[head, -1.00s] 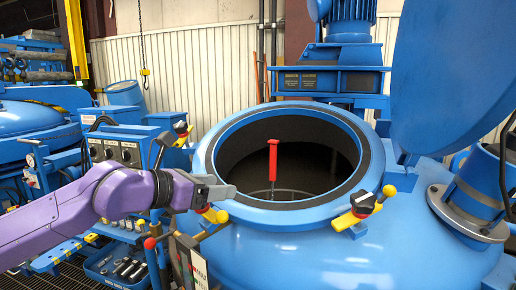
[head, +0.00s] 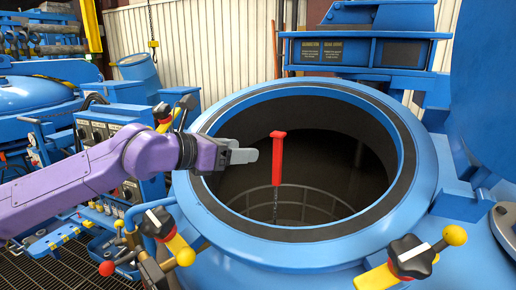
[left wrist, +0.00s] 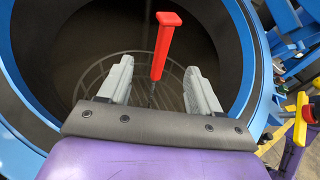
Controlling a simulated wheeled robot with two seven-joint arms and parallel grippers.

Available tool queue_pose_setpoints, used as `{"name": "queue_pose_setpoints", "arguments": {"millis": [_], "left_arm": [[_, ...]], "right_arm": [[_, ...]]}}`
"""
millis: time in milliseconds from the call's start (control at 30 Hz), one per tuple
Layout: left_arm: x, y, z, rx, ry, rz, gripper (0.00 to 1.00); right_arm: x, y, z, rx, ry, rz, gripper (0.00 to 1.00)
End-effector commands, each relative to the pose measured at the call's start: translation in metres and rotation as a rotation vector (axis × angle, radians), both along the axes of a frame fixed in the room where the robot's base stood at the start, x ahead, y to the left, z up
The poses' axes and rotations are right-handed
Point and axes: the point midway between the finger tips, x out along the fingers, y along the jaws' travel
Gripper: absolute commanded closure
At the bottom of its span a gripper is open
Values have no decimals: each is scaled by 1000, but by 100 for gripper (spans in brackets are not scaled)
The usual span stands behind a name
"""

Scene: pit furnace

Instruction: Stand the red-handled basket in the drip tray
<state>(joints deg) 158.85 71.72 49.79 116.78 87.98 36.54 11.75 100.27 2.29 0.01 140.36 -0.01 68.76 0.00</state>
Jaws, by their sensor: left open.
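The basket's red handle (head: 278,158) stands upright inside the open furnace mouth, on a thin dark rod. The round wire basket (head: 318,200) shows dimly below it in the pit. My left gripper (head: 244,156) is at the left side of the mouth, over the opening, a little left of the handle and apart from it in the head view. In the left wrist view its two grey fingers (left wrist: 154,88) are spread, with the red handle (left wrist: 163,45) beyond and between them. I cannot make out the drip tray in these frames. My right gripper is not in view.
The blue furnace rim (head: 415,190) surrounds the opening. Clamps with black knobs and yellow balls (head: 410,256) stick out at the front, with another (head: 168,235) at left. The raised blue lid (head: 490,100) is at right. A control box (head: 100,125) stands at left.

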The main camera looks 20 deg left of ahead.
Motion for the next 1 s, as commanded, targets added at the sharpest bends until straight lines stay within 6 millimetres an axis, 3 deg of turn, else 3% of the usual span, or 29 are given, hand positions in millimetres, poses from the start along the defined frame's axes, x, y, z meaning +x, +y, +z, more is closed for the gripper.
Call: {"name": "queue_pose_setpoints", "arguments": {"millis": [300,500,700,1000], "left_arm": [[50,-32,-19,6,5,-7,36],[76,-46,-24,5,4,-5,36],[90,-54,-27,3,2,-2,36],[91,-54,-28,3,2,-2,36]], "right_arm": [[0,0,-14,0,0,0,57],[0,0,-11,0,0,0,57],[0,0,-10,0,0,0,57],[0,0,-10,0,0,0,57]]}}
